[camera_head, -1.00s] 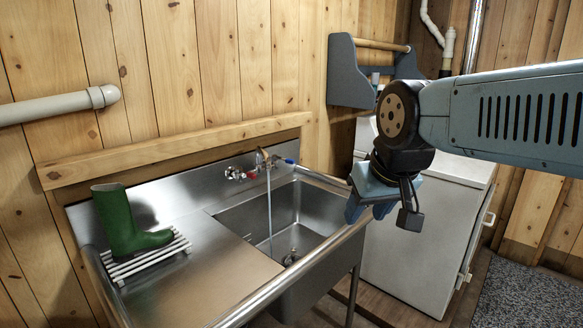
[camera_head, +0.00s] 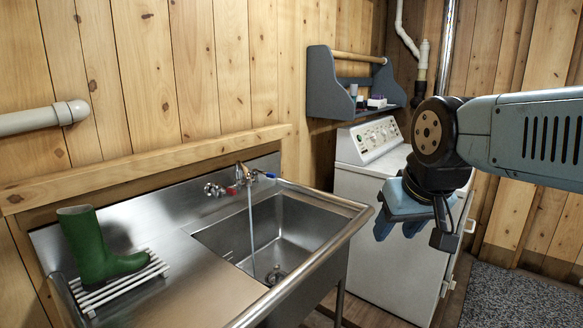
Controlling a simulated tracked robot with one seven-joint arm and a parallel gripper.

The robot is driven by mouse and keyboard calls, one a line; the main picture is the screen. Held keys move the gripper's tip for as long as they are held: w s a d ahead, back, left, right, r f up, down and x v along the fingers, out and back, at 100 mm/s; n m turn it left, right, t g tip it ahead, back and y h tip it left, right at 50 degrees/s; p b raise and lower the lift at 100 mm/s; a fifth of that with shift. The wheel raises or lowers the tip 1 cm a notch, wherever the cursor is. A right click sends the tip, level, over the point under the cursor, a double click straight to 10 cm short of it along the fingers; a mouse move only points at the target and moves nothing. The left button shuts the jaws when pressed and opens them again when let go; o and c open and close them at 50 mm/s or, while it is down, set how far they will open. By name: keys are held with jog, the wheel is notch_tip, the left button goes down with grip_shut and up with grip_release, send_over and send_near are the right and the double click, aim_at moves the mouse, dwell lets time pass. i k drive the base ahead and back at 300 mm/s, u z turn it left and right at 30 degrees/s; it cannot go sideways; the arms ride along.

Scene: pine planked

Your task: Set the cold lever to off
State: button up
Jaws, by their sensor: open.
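The faucet (camera_head: 243,172) is on the back wall of the steel sink (camera_head: 315,222), and a stream of water (camera_head: 251,225) runs from it into the basin. A lever with a blue end (camera_head: 266,175) sticks out to the right of the spout, and a red-marked lever (camera_head: 230,190) is at its left. Which lever is the cold one is not labelled; blue suggests it. My gripper (camera_head: 400,222) is open and empty, pointing down in front of the white machine, to the right of the sink and well apart from the levers.
A green boot (camera_head: 92,248) stands on a white slatted rack (camera_head: 118,286) on the left drainboard. A blue-grey shelf (camera_head: 345,98) hangs on the wall above a white washer or dryer (camera_head: 360,205). The space over the basin is clear.

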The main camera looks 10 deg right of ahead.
aim_at(254, 171)
jog(key=z, duration=0.5)
jog(key=i, duration=1.7)
jog(key=u, duration=0.7)
jog(key=k, duration=0.75)
jog(key=u, duration=0.2)
jog(key=i, duration=0.8)
jog(key=z, duration=0.05)
